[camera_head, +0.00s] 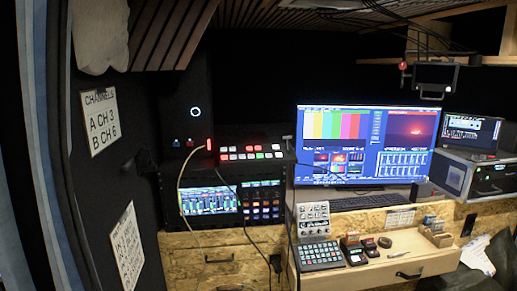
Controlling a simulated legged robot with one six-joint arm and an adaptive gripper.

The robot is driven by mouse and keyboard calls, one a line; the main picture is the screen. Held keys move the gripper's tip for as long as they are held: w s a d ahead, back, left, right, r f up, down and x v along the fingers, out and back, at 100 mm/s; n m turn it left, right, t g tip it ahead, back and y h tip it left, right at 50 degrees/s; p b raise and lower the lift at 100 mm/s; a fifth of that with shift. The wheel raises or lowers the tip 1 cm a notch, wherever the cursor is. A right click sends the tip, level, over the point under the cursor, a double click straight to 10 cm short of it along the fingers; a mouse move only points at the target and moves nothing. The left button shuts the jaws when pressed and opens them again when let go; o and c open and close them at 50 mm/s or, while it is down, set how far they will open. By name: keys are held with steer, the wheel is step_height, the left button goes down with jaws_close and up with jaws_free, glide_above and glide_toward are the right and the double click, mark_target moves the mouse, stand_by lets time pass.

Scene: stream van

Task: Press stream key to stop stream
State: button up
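No key can be read as the stream key at this size. A switcher panel (251,153) with lit white, red and green buttons stands on the black rack at the centre. Below it, a dark key panel (262,202) with small coloured lit keys sits to the right of a small screen (211,204) with coloured bars. A keypad (320,256) with pale keys lies on the wooden desk. A small box with a red part (353,250) is beside it. My gripper is not visible in this view.
A large monitor (365,143) with colour bars stands behind a keyboard (356,201). Loose cables hang across the rack front. A wooden drawer front (395,273) juts forward below the desk. A dark wall with signs (103,118) bounds the left.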

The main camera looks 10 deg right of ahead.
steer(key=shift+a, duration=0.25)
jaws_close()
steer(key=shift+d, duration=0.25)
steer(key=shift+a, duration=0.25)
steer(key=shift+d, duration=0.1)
